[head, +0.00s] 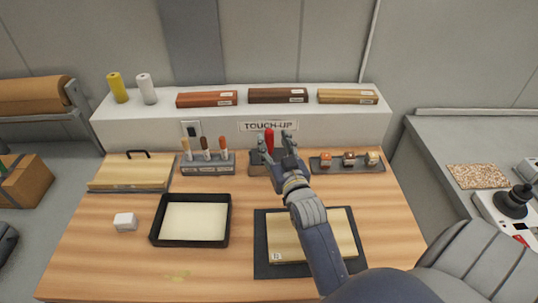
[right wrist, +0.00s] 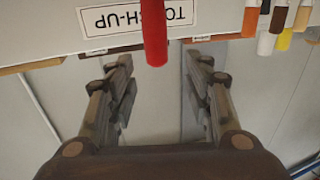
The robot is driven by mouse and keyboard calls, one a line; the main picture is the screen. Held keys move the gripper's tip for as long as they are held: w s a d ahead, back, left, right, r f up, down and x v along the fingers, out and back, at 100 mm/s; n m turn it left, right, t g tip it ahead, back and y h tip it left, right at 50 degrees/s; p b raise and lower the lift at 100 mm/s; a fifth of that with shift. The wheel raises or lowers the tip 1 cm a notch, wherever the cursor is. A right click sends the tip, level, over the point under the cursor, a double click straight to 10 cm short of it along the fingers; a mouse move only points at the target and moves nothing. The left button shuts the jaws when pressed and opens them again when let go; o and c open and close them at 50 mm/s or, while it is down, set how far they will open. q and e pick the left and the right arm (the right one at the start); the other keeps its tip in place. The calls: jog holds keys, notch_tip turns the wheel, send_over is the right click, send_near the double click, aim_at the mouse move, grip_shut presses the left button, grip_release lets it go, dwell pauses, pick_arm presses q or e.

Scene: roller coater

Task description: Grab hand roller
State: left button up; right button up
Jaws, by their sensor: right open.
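The hand roller shows as an upright red handle (head: 269,141) at the back of the bench, below the TOUCH-UP sign; its lower part is hidden behind my right gripper. The red handle also shows in the right wrist view (right wrist: 154,35), at the top centre, in line with the gap between my fingers. My right gripper (head: 272,157) is open and empty, with its fingers spread to either side of the handle as seen from the head. In the right wrist view the fingers (right wrist: 159,68) appear apart from the handle. My left gripper is not in view.
In front lie a black tray (head: 154,232), a white block (head: 125,222) and a wood panel (head: 300,238) on a dark mat. A handled board (head: 130,174) lies at left.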

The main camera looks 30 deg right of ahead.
aim_at(271, 136)
jog(key=shift+w+d, duration=0.15)
jog(key=shift+w, duration=0.35)
jog(key=shift+p+x, duration=0.75)
jog(key=shift+x, duration=0.4)
jog(key=shift+w+d+f, duration=0.15)
jog(key=shift+w+d, duration=0.1)
jog(key=shift+w, duration=0.2)
jog(key=shift+w+d+f, duration=0.2)
jog(key=shift+w, duration=0.25)
jog(key=shift+w+d, duration=0.1)
jog(key=shift+w, duration=0.2)
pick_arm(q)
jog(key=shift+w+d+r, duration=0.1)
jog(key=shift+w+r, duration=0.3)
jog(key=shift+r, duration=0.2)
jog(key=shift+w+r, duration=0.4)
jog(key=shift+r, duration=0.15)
pick_arm(e)
grip_shut()
